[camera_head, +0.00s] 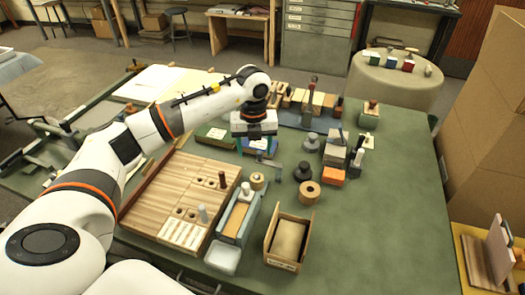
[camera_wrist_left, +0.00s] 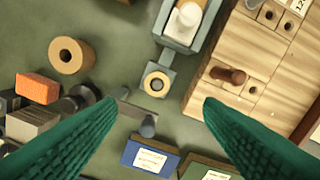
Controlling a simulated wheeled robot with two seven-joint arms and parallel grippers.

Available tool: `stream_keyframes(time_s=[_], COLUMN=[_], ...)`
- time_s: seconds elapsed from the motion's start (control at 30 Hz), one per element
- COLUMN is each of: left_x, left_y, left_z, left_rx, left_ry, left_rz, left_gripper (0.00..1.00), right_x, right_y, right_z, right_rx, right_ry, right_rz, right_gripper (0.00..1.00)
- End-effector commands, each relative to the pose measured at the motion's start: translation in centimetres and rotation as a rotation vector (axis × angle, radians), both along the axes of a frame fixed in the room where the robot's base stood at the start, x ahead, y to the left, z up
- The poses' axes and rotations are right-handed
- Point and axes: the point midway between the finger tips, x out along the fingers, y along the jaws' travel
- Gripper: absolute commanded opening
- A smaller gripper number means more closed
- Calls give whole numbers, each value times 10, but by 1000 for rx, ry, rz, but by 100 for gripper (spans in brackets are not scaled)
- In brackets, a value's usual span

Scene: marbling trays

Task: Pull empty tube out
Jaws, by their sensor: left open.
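A wooden board with holes (camera_head: 180,180) lies on the green table. A brown peg-like tube (camera_head: 222,180) stands in it, and it also shows in the left wrist view (camera_wrist_left: 228,75). A grey tube (camera_head: 203,213) stands nearer the board's front. A pale tube (camera_head: 247,190) is at the blue-grey holder (camera_head: 226,232); in the left wrist view it shows at the top (camera_wrist_left: 188,18). I cannot tell which tube is empty. My left gripper (camera_head: 262,148) is beyond the board, above the table. In the left wrist view its green fingers (camera_wrist_left: 160,105) are apart with nothing held.
A grey metal bracket (camera_wrist_left: 125,108) and small post lie below the left fingers. A wooden ring (camera_head: 309,192), an orange block (camera_head: 332,178) and dark weights (camera_head: 303,170) stand to the right. A wooden tray (camera_head: 272,259) is at the front. The table's right side is clear.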

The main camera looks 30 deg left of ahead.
Motion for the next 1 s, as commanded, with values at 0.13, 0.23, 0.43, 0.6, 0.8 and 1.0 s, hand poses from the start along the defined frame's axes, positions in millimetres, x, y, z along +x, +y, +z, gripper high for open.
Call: stream_keyframes(time_s=[0.13, 0.23, 0.43, 0.6, 0.8, 1.0], left_x=[0, 0, -1, -1, 0, 0], left_y=[0, 0, -1, -1, -1, -1], left_z=[-14, -21, -54, -87, -116, -129], left_rx=[0, 0, -1, -1, -2, -2], left_ry=[1, 4, 5, 5, 2, 1], left_rz=[0, 0, 0, -1, 0, -2], left_gripper=[61, 61, 61, 61, 61, 61], right_x=[-18, -23, -21, -21, -16, -15], right_y=[-2, -3, -4, -5, -4, -4], right_z=[-12, -9, -2, 3, 7, 8], right_rx=[-2, -5, -6, -6, -6, -5], right_ry=[23, 32, 29, 28, 21, 19], right_rz=[0, 0, 0, -1, 0, 0], right_gripper=[0, 0, 0, 0, 0, 0])
